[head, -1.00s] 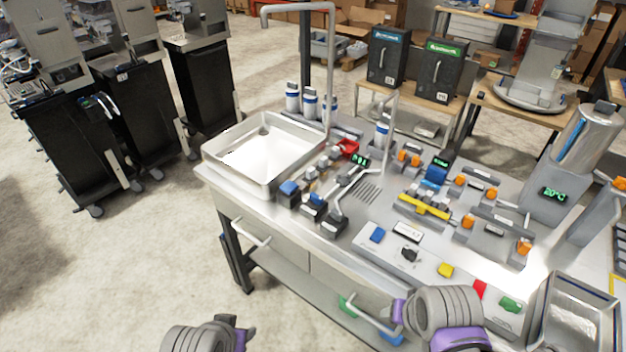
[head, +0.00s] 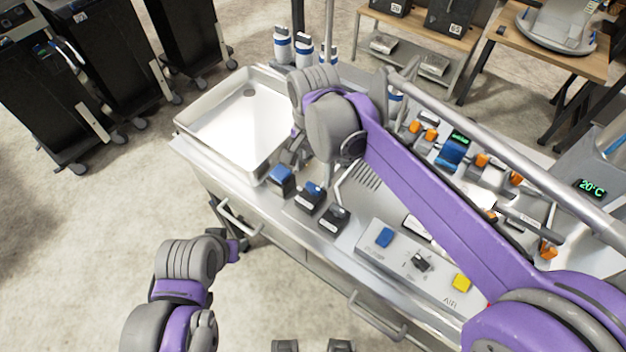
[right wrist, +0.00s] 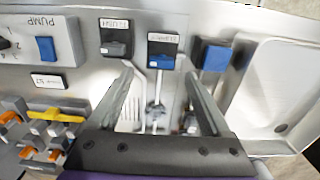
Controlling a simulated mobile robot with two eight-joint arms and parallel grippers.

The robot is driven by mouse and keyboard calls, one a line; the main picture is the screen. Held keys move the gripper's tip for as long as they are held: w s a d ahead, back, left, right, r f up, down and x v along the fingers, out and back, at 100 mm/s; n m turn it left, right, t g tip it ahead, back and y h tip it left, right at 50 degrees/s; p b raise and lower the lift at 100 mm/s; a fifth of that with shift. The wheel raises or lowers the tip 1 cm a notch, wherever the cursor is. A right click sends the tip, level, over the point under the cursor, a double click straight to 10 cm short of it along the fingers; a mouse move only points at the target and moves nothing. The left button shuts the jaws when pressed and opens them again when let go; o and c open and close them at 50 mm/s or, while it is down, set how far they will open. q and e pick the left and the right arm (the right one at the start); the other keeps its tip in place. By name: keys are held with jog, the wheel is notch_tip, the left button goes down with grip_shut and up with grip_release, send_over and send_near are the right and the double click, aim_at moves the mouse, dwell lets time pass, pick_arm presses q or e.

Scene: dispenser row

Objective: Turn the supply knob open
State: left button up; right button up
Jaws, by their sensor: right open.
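A row of three small dark blocks stands at the bench's front edge. In the head view they are a blue-topped block (head: 281,179), a middle block with a blue knob (head: 311,196) and a dark-knobbed block (head: 334,219). In the right wrist view the dark one (right wrist: 115,42) is labelled FLUSH; the middle one (right wrist: 163,51) has a label that looks like SUPPLY but is blurred. My right gripper (head: 291,155) is over the bench behind the blocks, partly hidden by its wrist. In the right wrist view its jaws (right wrist: 160,80) are open and empty, with the middle block beyond them. My left gripper does not show.
The sink basin (head: 237,122) lies left of the blocks. White-and-blue bottles (head: 283,46) stand behind the basin. My right arm covers much of the bench's right side.

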aim_at(313, 186)
jog(key=f, duration=0.4)
jog(key=shift+w+f, duration=0.3)
jog(key=shift+f, duration=0.7)
grip_shut()
